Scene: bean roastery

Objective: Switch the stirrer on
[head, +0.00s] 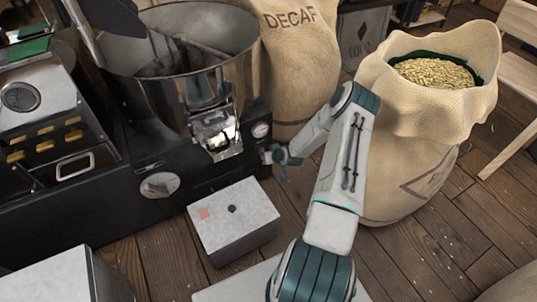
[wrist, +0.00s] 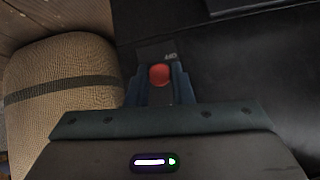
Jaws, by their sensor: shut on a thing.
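The stirrer (head: 188,58) is a set of dark arms inside the large steel drum (head: 215,75) of the black roasting machine. In the wrist view a round red knob (wrist: 160,75) sits between the two fingers of my gripper (wrist: 158,80). The fingers are shut on the knob from both sides. A small dark label plate (wrist: 166,53) with pale, hard-to-read lettering lies just beyond it. In the head view my gripper (head: 281,158) is at the machine's right end, near a round dial (head: 261,130). The knob is hidden there.
A grey box (head: 235,222) with a pink patch and a dark spot stands in front of the machine. An open sack of beans (head: 428,125) is right of my arm. A DECAF sack (head: 300,65) stands behind.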

